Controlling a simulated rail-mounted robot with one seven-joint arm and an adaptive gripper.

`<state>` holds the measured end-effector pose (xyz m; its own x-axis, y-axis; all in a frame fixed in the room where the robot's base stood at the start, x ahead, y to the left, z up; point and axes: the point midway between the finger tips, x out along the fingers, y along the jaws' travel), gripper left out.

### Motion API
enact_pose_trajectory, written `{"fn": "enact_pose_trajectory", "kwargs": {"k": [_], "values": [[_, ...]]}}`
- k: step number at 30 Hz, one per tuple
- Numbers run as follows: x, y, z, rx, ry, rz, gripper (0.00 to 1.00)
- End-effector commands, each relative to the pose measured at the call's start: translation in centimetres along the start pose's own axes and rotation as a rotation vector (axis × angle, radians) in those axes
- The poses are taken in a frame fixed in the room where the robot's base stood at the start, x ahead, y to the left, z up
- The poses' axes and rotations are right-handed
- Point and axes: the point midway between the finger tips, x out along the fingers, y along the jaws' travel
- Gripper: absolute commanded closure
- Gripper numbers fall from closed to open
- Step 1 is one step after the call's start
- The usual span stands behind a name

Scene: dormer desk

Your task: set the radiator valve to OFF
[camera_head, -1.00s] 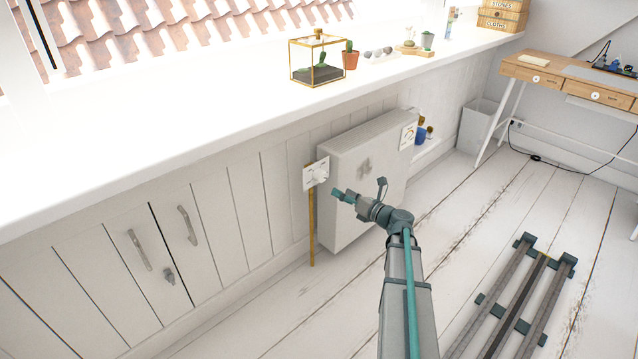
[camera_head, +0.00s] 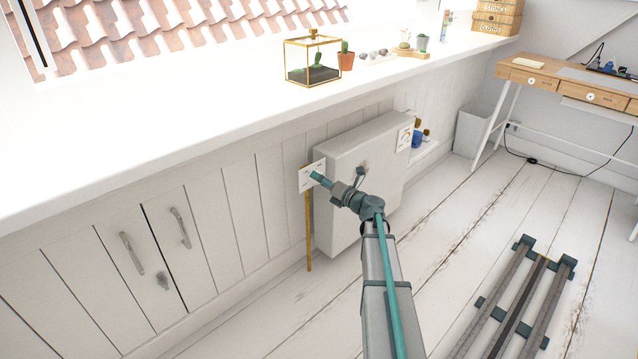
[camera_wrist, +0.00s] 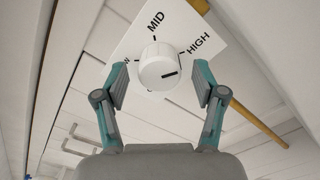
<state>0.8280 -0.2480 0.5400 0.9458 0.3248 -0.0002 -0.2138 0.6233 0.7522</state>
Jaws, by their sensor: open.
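The white valve knob (camera_wrist: 158,67) is round, on a white plate (camera_wrist: 133,52) marked MID and HIGH; a third label at left is mostly hidden by a finger. The knob's dark line points right, slightly up, near the HIGH side. In the head view, my gripper (camera_head: 317,177) is at the left plate (camera_head: 307,183), beside the grey-white radiator (camera_head: 345,160), and hides the knob.
A brass pipe (camera_head: 308,235) runs down from the left plate. Another marked plate (camera_head: 405,138) is at the radiator's right end. The white sill (camera_head: 190,110) overhangs above, holding a glass terrarium (camera_head: 313,62). Cupboard handles (camera_head: 180,228) stick out at left.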

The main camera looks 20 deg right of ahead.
Motion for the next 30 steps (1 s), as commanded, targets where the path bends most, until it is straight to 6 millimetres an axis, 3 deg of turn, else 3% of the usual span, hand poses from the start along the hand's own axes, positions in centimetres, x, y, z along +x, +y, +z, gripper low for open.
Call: {"fn": "enact_pose_trajectory", "kwargs": {"k": [4, 14, 24, 30], "values": [[1.07, -0.05, -0.04, 0.0, 0.0, 0.0, 0.3], [1.22, 0.05, -0.01, 0.0, 0.0, 0.0, 0.32], [1.2, 0.05, 0.0, 0.0, 0.0, 0.0, 0.88], [1.2, 0.06, 0.0, -0.009, 0.0, 0.0, 0.9]]}}
